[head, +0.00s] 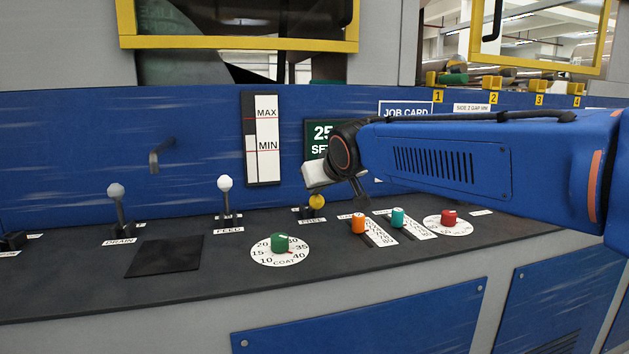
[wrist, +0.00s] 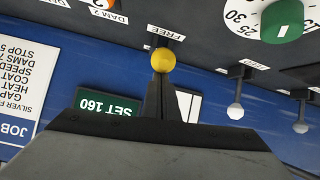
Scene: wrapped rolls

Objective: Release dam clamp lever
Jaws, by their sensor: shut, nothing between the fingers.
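A lever with a yellow ball knob (head: 317,201) stands on the dark console, below the end of my arm. In the wrist view, the yellow knob (wrist: 162,60) sits beside a label reading FREE, seen upside down. My gripper (wrist: 160,83) is shut and empty, its fingers together and pointing at the knob. The fingertips appear very close to the knob; I cannot tell whether they touch it. In the head view my gripper's end is just above the knob, and the fingertips are hard to make out. The lever's shaft is mostly hidden.
A green COAT dial (head: 279,243), a white-knobbed FEED lever (head: 224,184) and a grey-knobbed DRAIN lever (head: 116,191) stand to the left. Orange (head: 358,223) and teal (head: 397,217) slider knobs and a red dial (head: 448,217) are to the right. A blue panel rises behind.

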